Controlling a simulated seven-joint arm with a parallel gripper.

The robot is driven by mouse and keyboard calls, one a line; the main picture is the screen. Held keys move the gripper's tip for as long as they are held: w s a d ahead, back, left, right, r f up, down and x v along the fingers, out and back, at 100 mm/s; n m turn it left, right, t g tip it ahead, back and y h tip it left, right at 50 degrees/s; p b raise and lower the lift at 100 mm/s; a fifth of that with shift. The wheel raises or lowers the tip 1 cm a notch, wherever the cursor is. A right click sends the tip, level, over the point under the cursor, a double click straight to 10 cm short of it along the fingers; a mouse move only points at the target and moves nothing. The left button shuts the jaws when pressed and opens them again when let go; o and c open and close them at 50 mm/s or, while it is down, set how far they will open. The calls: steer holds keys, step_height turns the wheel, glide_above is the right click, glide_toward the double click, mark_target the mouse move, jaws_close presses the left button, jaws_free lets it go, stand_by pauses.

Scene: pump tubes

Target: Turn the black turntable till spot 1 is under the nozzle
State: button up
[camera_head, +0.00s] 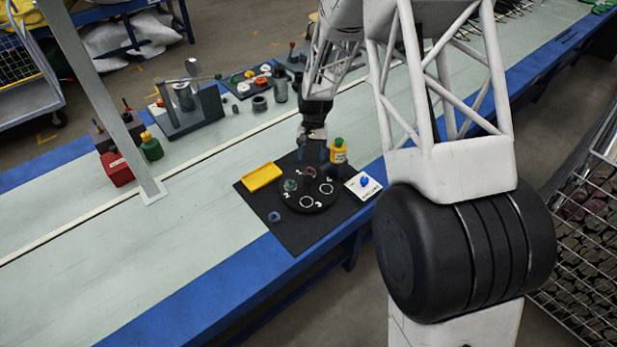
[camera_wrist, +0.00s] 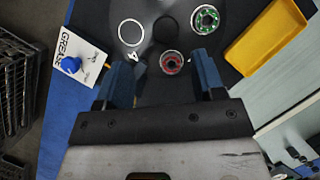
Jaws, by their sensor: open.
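The black turntable (camera_head: 306,208) lies on a dark mat (camera_head: 290,238); it also shows in the wrist view (camera_wrist: 165,12). White labels 2, 3 and 4 are visible; label 1 is not readable. A green ringed part (camera_head: 290,185) sits by label 2, also in the wrist view (camera_wrist: 205,18). A red ringed part (camera_head: 310,172) sits at the far side, also in the wrist view (camera_wrist: 172,62). Spots 3 and 4 show empty white circles. My gripper (camera_head: 313,156) is open above the far edge, its blue fingers either side of the red part in the wrist view. I cannot make out the nozzle.
A yellow tray (camera_head: 262,176) lies left of the turntable. A white GREASE card with a blue knob (camera_head: 364,184) lies right. A small blue ring (camera_head: 274,216) lies on the mat. The bench's left front is clear.

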mark_target(308, 177)
steer(key=shift+w+a+f, duration=0.2)
steer(key=shift+a+f, duration=0.2)
steer(key=shift+f, duration=0.4)
steer(key=shift+f, duration=0.1)
steer(key=shift+x, duration=3.8)
steer(key=shift+s, duration=0.1)
jaws_close()
